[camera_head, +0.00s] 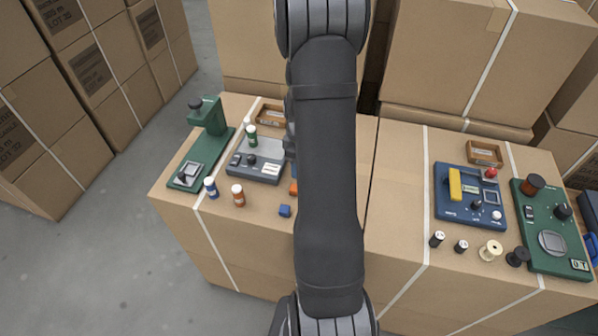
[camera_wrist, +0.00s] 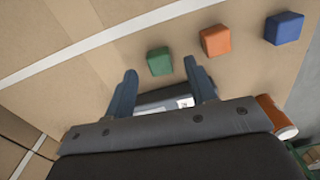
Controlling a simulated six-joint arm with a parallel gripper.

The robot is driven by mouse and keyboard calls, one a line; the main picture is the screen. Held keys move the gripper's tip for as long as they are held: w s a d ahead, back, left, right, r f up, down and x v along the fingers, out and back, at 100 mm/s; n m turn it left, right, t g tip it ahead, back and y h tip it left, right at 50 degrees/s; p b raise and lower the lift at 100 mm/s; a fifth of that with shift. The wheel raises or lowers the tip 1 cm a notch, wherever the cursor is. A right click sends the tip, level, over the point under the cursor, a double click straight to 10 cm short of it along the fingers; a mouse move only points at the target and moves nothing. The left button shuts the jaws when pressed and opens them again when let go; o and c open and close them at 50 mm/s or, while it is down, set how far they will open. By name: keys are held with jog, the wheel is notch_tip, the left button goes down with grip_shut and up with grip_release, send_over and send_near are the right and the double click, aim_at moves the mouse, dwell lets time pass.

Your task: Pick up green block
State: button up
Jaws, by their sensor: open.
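The green block (camera_wrist: 160,60) lies on the cardboard surface in the wrist view. My gripper (camera_wrist: 160,67) is open, with one blue-grey finger on each side of the picture's middle. The block appears between and just beyond the fingertips. I cannot tell the height gap, and nothing is held. In the head view my dark arm covers the middle, hiding the green block and the gripper.
An orange block (camera_wrist: 215,40) and a blue block (camera_wrist: 284,28) lie to the right of the green one. An orange bottle (camera_wrist: 277,116) is near the right finger side. In the head view, a grey device (camera_head: 256,166) and a green stand (camera_head: 205,150) sit left of my arm.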

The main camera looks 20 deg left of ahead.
jog(key=shift+f, duration=0.9)
jog(key=c, duration=1.1)
jog(key=shift+o, duration=0.2)
jog(key=shift+r, duration=0.15)
